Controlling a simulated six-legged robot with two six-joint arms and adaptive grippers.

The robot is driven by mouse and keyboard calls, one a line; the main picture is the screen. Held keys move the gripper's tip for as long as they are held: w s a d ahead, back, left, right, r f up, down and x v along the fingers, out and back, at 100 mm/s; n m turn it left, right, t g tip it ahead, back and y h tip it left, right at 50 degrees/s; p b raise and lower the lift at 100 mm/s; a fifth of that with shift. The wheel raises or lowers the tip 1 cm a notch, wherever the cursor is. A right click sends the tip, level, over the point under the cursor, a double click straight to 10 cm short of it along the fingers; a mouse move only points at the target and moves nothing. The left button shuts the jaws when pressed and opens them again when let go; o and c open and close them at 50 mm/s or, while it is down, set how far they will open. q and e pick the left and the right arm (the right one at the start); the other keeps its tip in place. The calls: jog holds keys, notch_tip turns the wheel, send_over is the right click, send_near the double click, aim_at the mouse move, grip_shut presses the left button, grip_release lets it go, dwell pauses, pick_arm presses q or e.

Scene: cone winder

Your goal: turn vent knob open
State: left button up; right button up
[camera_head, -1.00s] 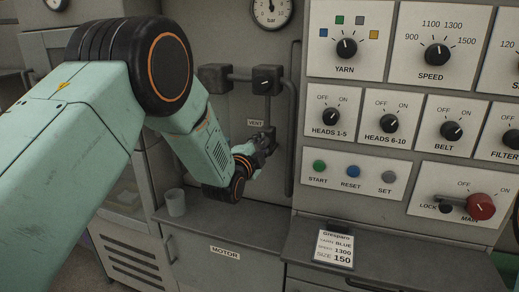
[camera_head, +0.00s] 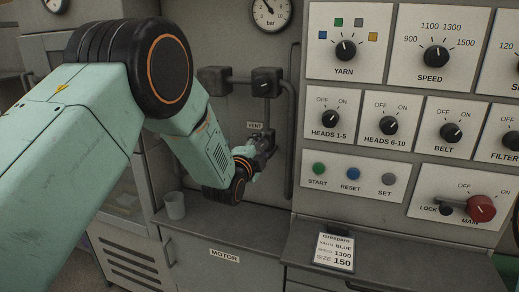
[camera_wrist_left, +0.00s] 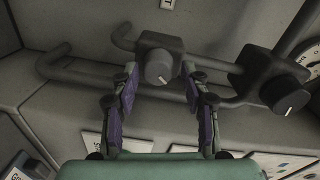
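The vent knob (camera_wrist_left: 158,68) is a round dark knob with a white pointer line on a black block in the left wrist view. My left gripper (camera_wrist_left: 159,75) has its two fingers apart, one on each side of this knob, with a gap showing on both sides. In the head view the VENT label (camera_head: 255,126) sits just above my left gripper (camera_head: 263,143), which largely hides the knob there. My right gripper is not in view.
A second valve block with a knob (camera_head: 266,82) and pipes is above the vent. A vertical pipe (camera_head: 290,150) runs close on the right, beside the control panel (camera_head: 350,182). A gauge (camera_head: 270,12) is above. A cup (camera_head: 174,205) stands on the ledge below left.

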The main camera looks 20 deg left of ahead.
pick_arm(q)
jog(key=shift+o, duration=0.3)
jog(key=shift+f, duration=0.1)
jog(key=shift+s, duration=0.2)
jog(key=s, duration=1.1)
jog(key=shift+s+a+r, duration=0.25)
jog(key=shift+s+r, duration=0.05)
jog(key=shift+s, duration=0.05)
jog(key=s+f+n+g+b, duration=0.2)
jog(key=s+f+n+g, duration=0.4)
jog(key=f, duration=0.6)
jog(key=s+f+n+g+b, duration=0.1)
jog(key=s+f+n+g, duration=0.2)
jog(key=s+f+n, duration=0.75)
jog(key=s+f+g+b, duration=0.7)
jog(key=s+f, duration=1.5)
jog(key=s, duration=0.4)
jog(key=shift+a+g+y, duration=0.3)
jog(key=shift+g, duration=0.5)
